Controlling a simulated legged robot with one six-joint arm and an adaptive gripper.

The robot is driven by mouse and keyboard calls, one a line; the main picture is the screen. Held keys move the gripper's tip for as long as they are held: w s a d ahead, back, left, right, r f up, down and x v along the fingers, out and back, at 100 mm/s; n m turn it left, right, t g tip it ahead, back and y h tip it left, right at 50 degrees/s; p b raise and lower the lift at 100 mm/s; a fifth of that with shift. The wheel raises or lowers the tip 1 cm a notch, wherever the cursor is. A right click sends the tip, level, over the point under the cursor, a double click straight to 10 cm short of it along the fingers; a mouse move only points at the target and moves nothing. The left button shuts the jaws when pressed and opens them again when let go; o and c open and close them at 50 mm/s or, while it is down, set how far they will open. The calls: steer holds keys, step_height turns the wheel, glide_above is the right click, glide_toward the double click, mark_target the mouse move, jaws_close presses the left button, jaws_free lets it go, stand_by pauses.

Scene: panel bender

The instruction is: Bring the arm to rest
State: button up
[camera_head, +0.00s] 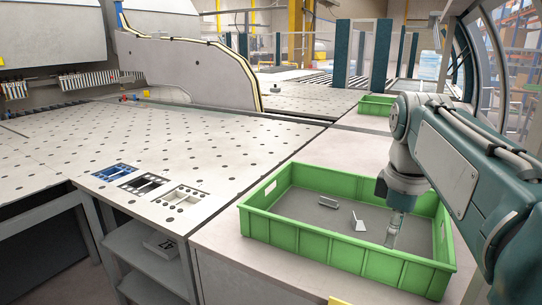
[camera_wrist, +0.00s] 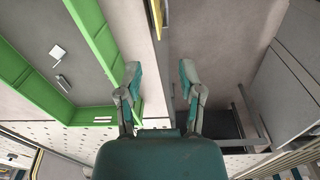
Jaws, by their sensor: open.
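My arm (camera_head: 450,165) reaches in from the right in the head view, bent with its wrist pointing down. My gripper (camera_head: 394,232) hangs there in front of the green crate's inside in the picture. The wrist view shows my gripper (camera_wrist: 160,82) with its two fingers spread apart and nothing between them. In that view the green crate (camera_wrist: 97,40) lies to the left of the fingers, and a pale strip of tabletop shows beyond the gap between them. The exact height of my gripper above the table cannot be told.
Several small grey metal parts, including one bent piece (camera_head: 358,222), lie in the green crate (camera_head: 300,240). A perforated table (camera_head: 200,140) with blue, black and white trays (camera_head: 180,196) is at left. A smaller green crate (camera_head: 375,105) stands behind. A yellow object (camera_head: 340,301) shows at the bottom edge.

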steer(key=s+a+f+m+t, duration=0.2)
steer(key=s+a+f+m, duration=0.2)
steer(key=f, duration=0.3)
steer(key=s+a+f+m+t, duration=0.3)
steer(key=s+a+f+m, duration=0.1)
steer(key=s+f+m, duration=0.2)
steer(key=shift+s+a+f, duration=0.35)
steer(key=shift+s+f, duration=0.05)
steer(key=shift+s, duration=0.4)
steer(key=shift+d, duration=0.1)
